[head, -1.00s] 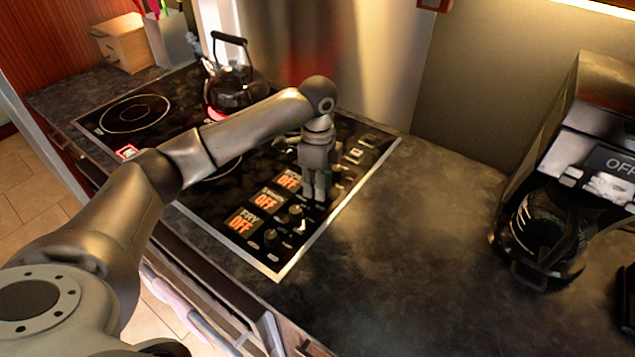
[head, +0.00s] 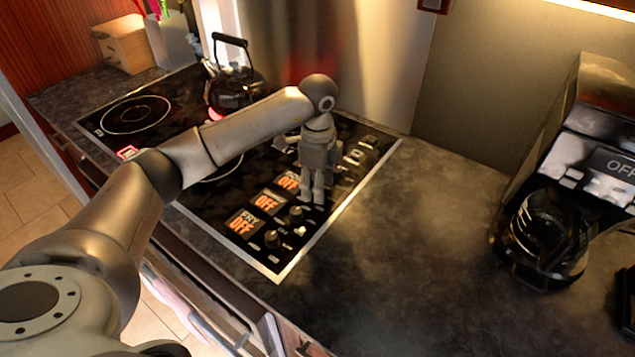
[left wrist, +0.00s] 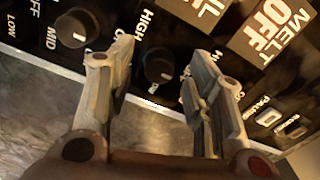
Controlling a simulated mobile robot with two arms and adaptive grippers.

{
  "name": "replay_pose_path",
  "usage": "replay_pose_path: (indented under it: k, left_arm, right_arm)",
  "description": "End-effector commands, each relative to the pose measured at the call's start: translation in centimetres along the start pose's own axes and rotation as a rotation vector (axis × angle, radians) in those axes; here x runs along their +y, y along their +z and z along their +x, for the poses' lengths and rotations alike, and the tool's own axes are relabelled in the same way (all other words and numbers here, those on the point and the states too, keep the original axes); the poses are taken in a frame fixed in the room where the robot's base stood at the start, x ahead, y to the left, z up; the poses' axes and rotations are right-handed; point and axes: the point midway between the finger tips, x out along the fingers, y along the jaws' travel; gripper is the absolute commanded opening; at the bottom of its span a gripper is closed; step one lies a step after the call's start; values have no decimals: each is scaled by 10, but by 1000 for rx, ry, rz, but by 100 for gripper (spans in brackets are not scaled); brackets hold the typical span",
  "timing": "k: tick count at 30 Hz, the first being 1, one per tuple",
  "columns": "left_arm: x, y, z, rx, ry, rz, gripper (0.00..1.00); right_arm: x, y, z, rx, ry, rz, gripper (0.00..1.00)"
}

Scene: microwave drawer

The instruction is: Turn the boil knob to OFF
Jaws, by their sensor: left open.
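In the head view, my left gripper (head: 312,199) points down over the row of control knobs on the cooktop. It is open. In the left wrist view, my left gripper (left wrist: 163,75) has its fingers either side of a dark round knob (left wrist: 158,66). I cannot tell whether they touch it. A display ending in "IL" (left wrist: 205,10) shows above that knob, partly cut off; I take it for the boil display. A display in the head view (head: 288,181) reads OFF, its upper word partly hidden. My right gripper is not in view.
The cooktop (head: 262,273) carries more knobs (head: 272,239) and a FRY display (head: 242,222) reading OFF. A MELT display (left wrist: 275,30) also reads OFF. A kettle (head: 235,92) stands behind my arm, and a coffee maker (head: 545,235) at the right. The counter (head: 420,240) between is clear.

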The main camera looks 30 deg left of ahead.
Motion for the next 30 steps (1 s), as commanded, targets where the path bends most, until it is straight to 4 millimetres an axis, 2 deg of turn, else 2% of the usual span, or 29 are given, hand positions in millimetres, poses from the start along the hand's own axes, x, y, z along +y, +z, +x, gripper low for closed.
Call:
replay_pose_path:
  k: [5,12,16,21,30]
  left_arm:
    - [-2,0,-30,1,-7,-1,47]
    - [-2,0,-82,2,-8,-1,47]
    - [-2,0,-102,2,-6,-1,47]
    - [-1,1,-115,1,-5,-2,47]
    - [-1,1,-117,1,-4,-2,47]
  right_arm:
    - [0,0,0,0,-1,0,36]
    - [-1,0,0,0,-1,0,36]
    - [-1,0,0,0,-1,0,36]
    - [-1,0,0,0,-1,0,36]
    - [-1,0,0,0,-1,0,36]
